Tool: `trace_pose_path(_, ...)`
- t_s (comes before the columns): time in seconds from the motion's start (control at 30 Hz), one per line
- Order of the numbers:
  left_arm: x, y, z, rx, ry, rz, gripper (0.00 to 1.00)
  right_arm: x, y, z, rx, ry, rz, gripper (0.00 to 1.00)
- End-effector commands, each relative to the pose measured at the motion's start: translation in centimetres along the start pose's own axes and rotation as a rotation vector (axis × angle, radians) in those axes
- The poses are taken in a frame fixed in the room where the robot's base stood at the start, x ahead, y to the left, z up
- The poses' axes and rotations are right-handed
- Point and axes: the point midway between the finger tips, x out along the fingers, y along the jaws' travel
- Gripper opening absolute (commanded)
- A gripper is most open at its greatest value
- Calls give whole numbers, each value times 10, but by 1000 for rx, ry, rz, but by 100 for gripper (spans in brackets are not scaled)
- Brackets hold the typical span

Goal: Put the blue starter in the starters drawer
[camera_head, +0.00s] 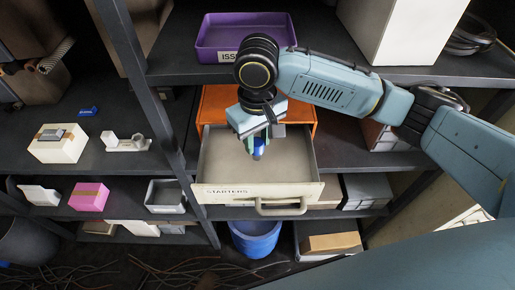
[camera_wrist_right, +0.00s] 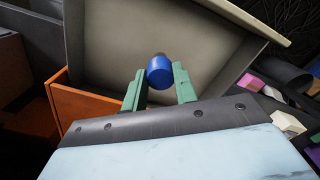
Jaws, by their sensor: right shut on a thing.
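The blue starter (camera_head: 258,143) is a small blue cylinder held between the green fingers of my right gripper (camera_head: 257,150). The right wrist view also shows the starter (camera_wrist_right: 160,72) at the tips of the fingers (camera_wrist_right: 158,88). The starters drawer (camera_head: 228,175) is pulled open, with "STARTERS" on its front and a handle below. The gripper and starter are over the open drawer, toward its back; the exact height above its floor is hard to tell. The drawer's bare inside (camera_wrist_right: 130,35) fills the top of the wrist view. My left gripper is not in view.
An orange cabinet (camera_head: 216,104) surrounds the drawer. A purple tray (camera_head: 213,55) sits on the shelf above. A blue bucket (camera_head: 256,240) stands below the drawer. A dark shelf post (camera_head: 144,100) rises at left, with boxes on shelves beyond it.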

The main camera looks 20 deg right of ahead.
Motion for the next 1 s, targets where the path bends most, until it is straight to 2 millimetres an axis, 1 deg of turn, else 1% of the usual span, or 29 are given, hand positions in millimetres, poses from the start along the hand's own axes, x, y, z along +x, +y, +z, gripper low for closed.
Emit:
trace_pose_path(0.03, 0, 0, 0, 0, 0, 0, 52, 10, 0, 1, 1, -4, 1, 0)
trace_pose_path(0.1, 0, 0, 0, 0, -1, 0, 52, 23, 0, 1, 2, -5, 1, 0)
trace_pose_path(0.23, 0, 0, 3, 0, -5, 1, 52, 38, 0, 0, 2, -2, 1, 0)
trace_pose_path(0.3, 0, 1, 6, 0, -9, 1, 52, 41, 0, 0, 1, -1, 1, 0)
trace_pose_path(0.43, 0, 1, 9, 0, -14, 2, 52, 41, 0, 0, 1, 0, 1, 0)
trace_pose_path(0.67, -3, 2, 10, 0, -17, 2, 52, 44, 0, 0, 1, -2, 0, 0)
trace_pose_path(0.7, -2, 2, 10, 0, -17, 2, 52, 43, 0, 0, 1, 0, 0, 34)
trace_pose_path(0.83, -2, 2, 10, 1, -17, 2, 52, 43, 0, 0, 1, -1, 1, 50)
trace_pose_path(1.0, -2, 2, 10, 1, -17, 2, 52, 43, 0, 0, 1, -1, 0, 50)
